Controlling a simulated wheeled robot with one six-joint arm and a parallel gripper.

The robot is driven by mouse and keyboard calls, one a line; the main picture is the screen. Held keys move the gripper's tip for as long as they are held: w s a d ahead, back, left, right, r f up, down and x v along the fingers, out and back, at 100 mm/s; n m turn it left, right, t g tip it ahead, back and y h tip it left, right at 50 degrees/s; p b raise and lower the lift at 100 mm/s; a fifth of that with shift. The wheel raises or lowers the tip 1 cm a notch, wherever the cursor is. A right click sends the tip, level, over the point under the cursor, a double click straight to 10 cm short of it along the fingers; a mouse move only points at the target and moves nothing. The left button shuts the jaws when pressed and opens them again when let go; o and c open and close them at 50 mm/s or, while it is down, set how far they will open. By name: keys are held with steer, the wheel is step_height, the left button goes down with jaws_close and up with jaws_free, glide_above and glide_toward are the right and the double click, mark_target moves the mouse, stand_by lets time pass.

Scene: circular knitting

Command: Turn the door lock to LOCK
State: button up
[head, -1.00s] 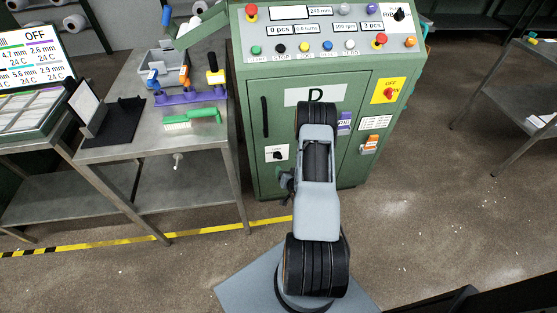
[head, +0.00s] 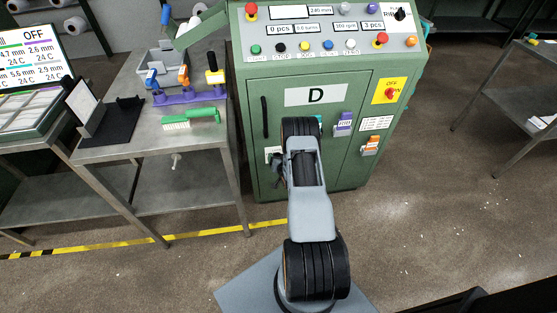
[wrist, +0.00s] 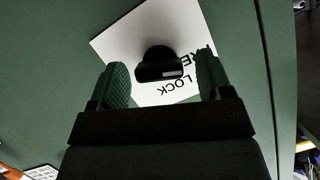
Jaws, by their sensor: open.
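The door lock is a black knob (wrist: 158,62) on a white plate (wrist: 120,42) on the green cabinet door. The plate reads LOCK, upside down in the wrist view, and a second word starting RE is partly hidden by the right finger. A small pale mark shows on the knob's bar near the word LOCK. My gripper (wrist: 163,74) is open, with one green finger on each side of the knob and a gap to both. In the head view, the plate (head: 268,153) is partly covered by my arm, and the knob cannot be made out.
A metal table (head: 110,150) with tools stands left.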

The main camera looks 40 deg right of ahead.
steer(key=shift+c, duration=0.2)
steer(key=c, duration=0.9)
steer(key=shift+f, duration=0.1)
steer(key=m+b, duration=0.1)
steer(key=m+y+b, duration=0.1)
steer(key=b, duration=0.1)
steer(key=shift+d+f+t, duration=0.1)
steer(key=shift+f+t, duration=0.1)
steer(key=shift+t, duration=0.2)
steer(key=m+t+y+b, duration=0.1)
steer(key=m+b, duration=0.1)
steer(key=b, duration=0.1)
steer(key=shift+s+m, duration=0.1)
steer(key=shift+m, duration=0.2)
steer(key=m+t+y+b, duration=0.1)
steer(key=m+b, duration=0.2)
steer(key=shift+d+f+t, duration=0.1)
steer(key=shift+t, duration=0.3)
steer(key=shift+m+t+b, duration=0.6)
steer(key=shift+m+b, duration=0.35)
steer(key=shift+m, duration=0.55)
